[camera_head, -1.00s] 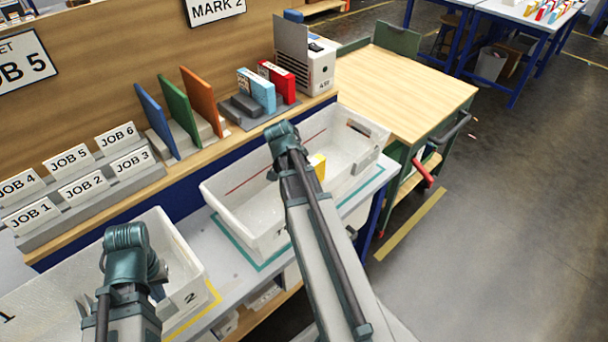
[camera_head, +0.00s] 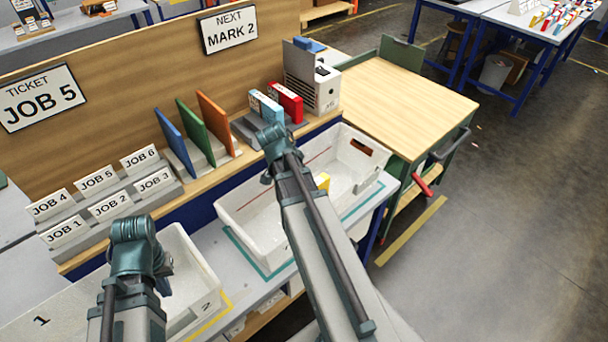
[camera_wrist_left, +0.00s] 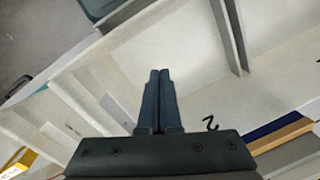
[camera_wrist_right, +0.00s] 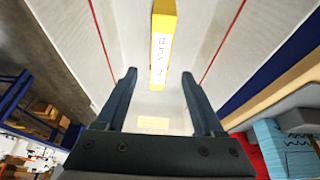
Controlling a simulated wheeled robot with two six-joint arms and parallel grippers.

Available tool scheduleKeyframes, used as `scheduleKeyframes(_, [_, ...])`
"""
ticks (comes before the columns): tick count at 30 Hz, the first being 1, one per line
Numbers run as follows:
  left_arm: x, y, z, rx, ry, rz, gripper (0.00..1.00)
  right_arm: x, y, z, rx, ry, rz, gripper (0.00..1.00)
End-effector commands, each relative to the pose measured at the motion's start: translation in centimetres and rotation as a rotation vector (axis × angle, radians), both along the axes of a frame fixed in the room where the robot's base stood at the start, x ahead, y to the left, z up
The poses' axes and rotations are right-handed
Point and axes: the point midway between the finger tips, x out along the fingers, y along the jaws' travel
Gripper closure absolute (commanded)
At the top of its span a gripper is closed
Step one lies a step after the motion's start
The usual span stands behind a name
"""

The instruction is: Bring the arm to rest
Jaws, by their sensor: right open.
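My left arm reaches over the white bin marked 2 (camera_head: 185,255) in the head view; its fingertips are hidden there. In the left wrist view my left gripper (camera_wrist_left: 158,75) has its two fingers together, with nothing seen between them, above the bins. My right arm hangs over the second white bin (camera_head: 240,217), and its fingers are hidden in the head view. In the right wrist view my right gripper (camera_wrist_right: 157,75) is open and empty. A yellow box (camera_wrist_right: 161,55) lies in that bin ahead of the fingers, apart from them; it also shows in the head view (camera_head: 324,182).
A shelf behind the bins holds job cards (camera_head: 96,180), blue, green and orange panels (camera_head: 185,135), and blue and red boxes (camera_head: 287,102). A wooden-topped table (camera_head: 400,95) stands at the right. Open floor (camera_head: 520,220) lies beyond it.

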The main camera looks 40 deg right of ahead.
Motion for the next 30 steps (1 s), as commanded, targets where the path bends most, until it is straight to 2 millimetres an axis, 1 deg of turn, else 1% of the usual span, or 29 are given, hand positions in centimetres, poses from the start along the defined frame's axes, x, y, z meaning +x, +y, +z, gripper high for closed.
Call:
scheduleKeyframes(1, [0.0,0.0,0.9,0.0,0.0,0.0,1.0,-0.1,0.2,0.9,0.0,0.0,0.001,0.3])
scheduleKeyframes(3, [0.0,0.0,1.1,0.0,0.0,0.0,1.0,-0.1,0.4,1.1,0.0,0.0,0.001,0.3])
scheduleKeyframes(21, [0.0,0.0,1.2,0.0,0.0,0.0,1.0,-0.1,0.4,1.2,0.0,0.0,0.0,0.3])
scheduleKeyframes(23, [0.0,0.0,1.8,0.0,0.0,0.0,1.0,-0.1,0.4,1.8,0.0,0.0,0.0,0.3])
scheduleKeyframes(28, [0.0,0.0,5.3,0.0,0.0,0.0,1.0,-0.1,0.4,5.3,0.0,0.0,0.0,0.3])
scheduleKeyframes(30, [0.0,0.0,6.3,0.0,0.0,0.001,1.0,-0.1,0.4,6.3,0.0,0.0,0.0,0.3])
